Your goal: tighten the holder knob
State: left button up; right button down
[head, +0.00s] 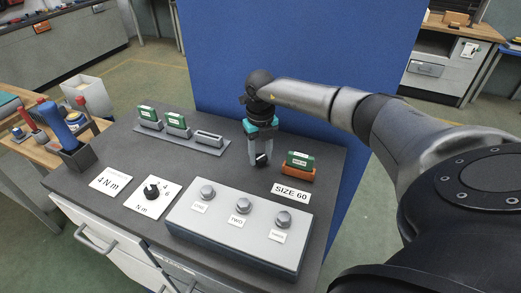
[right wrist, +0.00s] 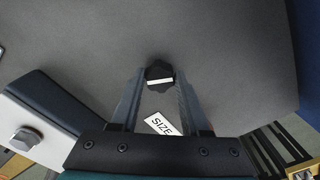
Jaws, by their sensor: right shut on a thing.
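In the head view my right gripper (head: 260,157) points down at the dark worktop. It is shut on a small black knob (head: 262,159) with a white mark. In the right wrist view the black lobed knob (right wrist: 159,72), with its white bar, sits between the two fingertips (right wrist: 158,80). An orange holder (head: 299,174) with a green piece (head: 300,160) in it stands just right of the gripper. A "SIZE 60" card (head: 291,193) lies in front of the holder. What lies beneath the knob is hidden. My left gripper is not in view.
A rack (head: 181,138) with green pieces stands behind. A blue-handled tool (head: 71,128) stands at the left edge.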

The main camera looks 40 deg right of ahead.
aim_at(261, 157)
jog(key=shift+c, duration=1.9)
grip_release()
notch_tip(261, 157, up, 15)
jog(key=shift+r+b, duration=0.15)
jog(key=shift+b, duration=0.2)
